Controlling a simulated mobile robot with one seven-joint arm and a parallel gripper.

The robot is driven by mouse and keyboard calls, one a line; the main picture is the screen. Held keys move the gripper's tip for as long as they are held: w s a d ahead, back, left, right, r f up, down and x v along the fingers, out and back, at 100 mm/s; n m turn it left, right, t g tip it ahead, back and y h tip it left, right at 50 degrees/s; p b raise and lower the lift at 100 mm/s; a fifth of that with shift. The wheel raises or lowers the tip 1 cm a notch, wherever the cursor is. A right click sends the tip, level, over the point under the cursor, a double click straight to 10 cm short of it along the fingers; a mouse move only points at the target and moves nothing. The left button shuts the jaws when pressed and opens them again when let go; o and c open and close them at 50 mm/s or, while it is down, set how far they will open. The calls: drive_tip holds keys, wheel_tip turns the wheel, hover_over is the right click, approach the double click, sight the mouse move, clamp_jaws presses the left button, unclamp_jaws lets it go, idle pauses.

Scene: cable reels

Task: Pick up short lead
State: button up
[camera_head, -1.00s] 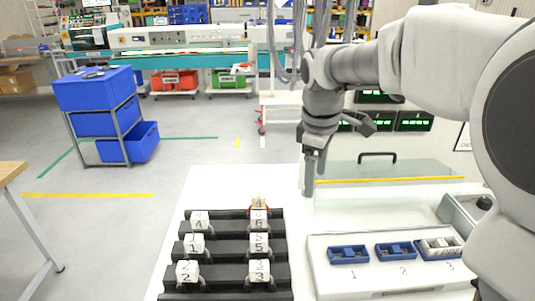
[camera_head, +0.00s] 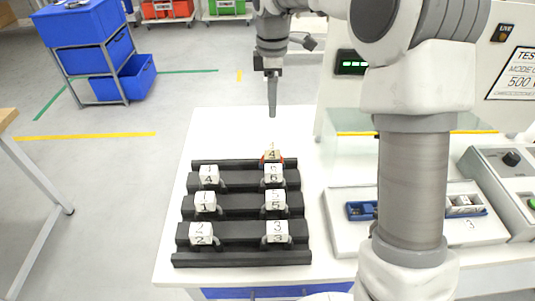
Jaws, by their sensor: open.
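I cannot make out for certain which thing is the short lead. A black rack (camera_head: 240,259) on the white table holds white numbered blocks in two columns, among them block 4 (camera_head: 209,174), block 1 (camera_head: 205,202), block 6 (camera_head: 274,173) and block 3 (camera_head: 277,231). A tan and red piece marked 4 (camera_head: 271,156) sits at the rack's far right end, behind block 6. My gripper (camera_head: 272,112) points down, open and empty, above the table just beyond that piece. Its fingers show nearly edge-on.
A white tray (camera_head: 345,240) to the right has numbered blue holders, partly hidden by my arm. A grey control box (camera_head: 500,170) and a tester with a clear cover stand beyond. A blue drawer cart (camera_head: 85,30) is on the floor at left. The table behind the rack is clear.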

hover_over(272, 145)
drive_tip(key=f, duration=1)
drive_tip(key=shift+s+a+f, duration=0.1)
drive_tip(key=shift+s+f, duration=0.05)
drive_tip(key=shift+s, duration=0.05)
drive_tip(key=shift+w+f, duration=0.1)
drive_tip(key=shift+f, duration=3.1)
clamp_jaws()
